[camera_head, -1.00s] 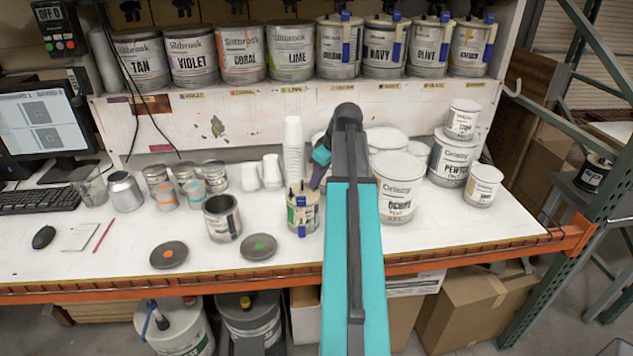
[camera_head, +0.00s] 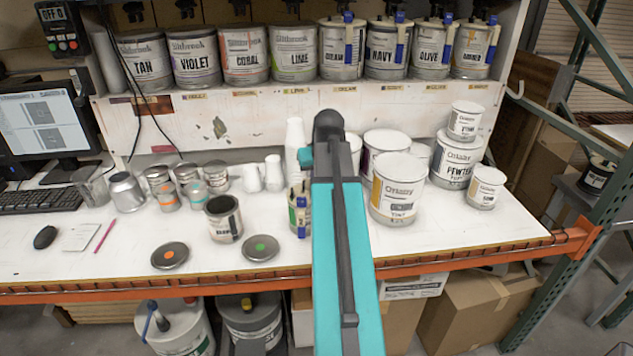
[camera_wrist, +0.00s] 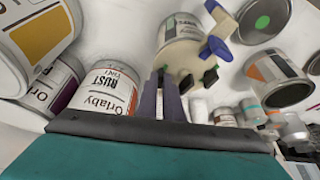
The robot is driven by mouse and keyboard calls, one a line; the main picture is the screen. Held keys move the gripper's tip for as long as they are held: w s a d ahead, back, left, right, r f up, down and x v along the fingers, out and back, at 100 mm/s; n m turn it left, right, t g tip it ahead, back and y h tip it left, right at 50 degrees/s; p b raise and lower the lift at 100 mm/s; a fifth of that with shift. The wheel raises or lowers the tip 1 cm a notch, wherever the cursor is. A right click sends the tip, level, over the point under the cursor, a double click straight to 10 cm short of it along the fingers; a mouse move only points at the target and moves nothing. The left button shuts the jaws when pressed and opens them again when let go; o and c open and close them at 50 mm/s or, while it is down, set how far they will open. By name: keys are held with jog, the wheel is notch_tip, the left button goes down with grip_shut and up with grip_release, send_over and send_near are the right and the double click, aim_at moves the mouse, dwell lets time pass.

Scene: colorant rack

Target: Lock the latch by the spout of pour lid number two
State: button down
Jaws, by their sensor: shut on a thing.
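A small can (camera_head: 299,224) with a cream pour lid and blue lever stands on the bench, partly behind my arm. In the wrist view the can (camera_wrist: 181,27) is near the top centre, with its pour lid (camera_wrist: 186,58) facing me. The blue lever (camera_wrist: 215,46) and small black latch pieces (camera_wrist: 187,84) show at the lid. My gripper (camera_wrist: 163,76) is at the lid's near edge, its fingers close together on a small part there, which they mostly hide. I cannot read a lid number. In the head view my arm hides the fingers.
On the right stand white Oriaby cans (camera_head: 398,190), one close to my arm. On the left are an open can (camera_head: 223,218) and two loose round lids (camera_head: 260,248). Paper cups (camera_head: 296,140) stand behind. The shelf holds large cans, several with blue-levered pour lids (camera_head: 388,48).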

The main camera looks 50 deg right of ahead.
jog(key=shift+a+m, duration=0.1)
jog(key=shift+m, duration=0.6)
dwell(1.1)
dwell(0.3)
jog(key=c, duration=1.9)
grip_release()
jog(key=shift+h, duration=0.3)
jog(key=shift+r, duration=0.1)
jog(key=b+v, duration=0.3)
jog(key=v, duration=1)
jog(key=shift+r, duration=0.35)
jog(key=shift+w, duration=0.1)
